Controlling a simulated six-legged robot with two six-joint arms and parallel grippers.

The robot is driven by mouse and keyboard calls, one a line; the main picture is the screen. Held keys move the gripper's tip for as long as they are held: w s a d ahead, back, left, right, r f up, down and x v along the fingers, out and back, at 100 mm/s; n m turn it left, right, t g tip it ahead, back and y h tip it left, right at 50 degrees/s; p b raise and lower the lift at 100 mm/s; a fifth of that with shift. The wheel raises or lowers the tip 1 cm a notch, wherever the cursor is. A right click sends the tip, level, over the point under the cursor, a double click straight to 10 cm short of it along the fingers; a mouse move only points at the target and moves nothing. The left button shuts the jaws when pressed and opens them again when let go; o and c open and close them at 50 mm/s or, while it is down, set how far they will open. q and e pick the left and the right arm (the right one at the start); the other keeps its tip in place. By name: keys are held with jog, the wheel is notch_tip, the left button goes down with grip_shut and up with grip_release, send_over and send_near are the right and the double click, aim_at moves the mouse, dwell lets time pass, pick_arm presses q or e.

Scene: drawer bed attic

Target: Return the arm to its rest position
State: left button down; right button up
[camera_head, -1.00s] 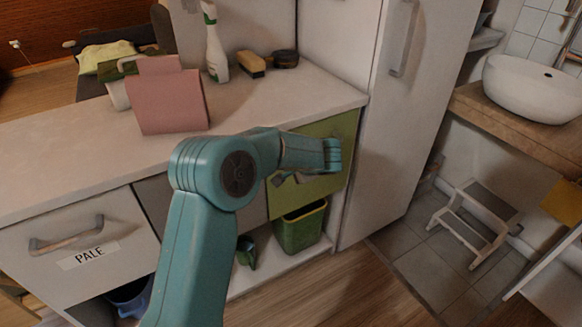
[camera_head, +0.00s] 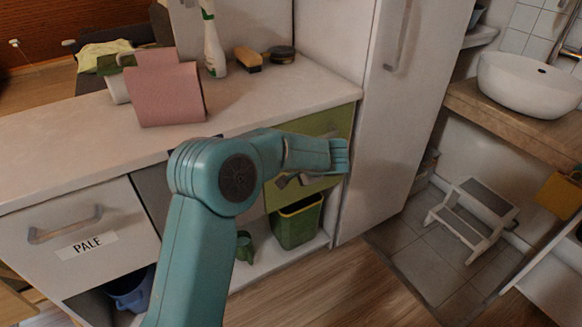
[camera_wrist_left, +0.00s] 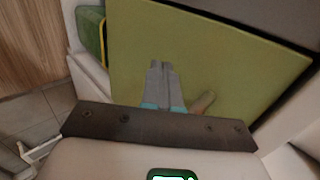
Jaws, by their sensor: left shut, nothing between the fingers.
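My left arm reaches across the head view from the bottom, in front of the green drawer front (camera_head: 325,125) under the counter. My left gripper (camera_head: 281,183) is small and partly covered by my arm there, close to that front. In the left wrist view my gripper (camera_wrist_left: 158,64) shows its two grey fingers together, empty, over the green front (camera_wrist_left: 220,65). A tan handle end (camera_wrist_left: 204,102) sits beside the fingers; I cannot tell whether they touch. My right gripper is not in view.
A white counter (camera_head: 265,100) holds a pink towel or cloth (camera_head: 168,95), a spray bottle (camera_head: 214,45) and a brush (camera_head: 248,60). Below are a green bin (camera_head: 297,225) and a drawer marked PALE (camera_head: 85,225). A tall white cabinet (camera_head: 395,130) and a step stool (camera_head: 470,220) stand right.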

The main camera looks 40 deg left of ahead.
pick_arm(q)
jog(key=p+v, duration=0.1)
jog(key=v, duration=0.8)
jog(key=shift+d+r, duration=0.2)
jog(key=shift+r, duration=0.1)
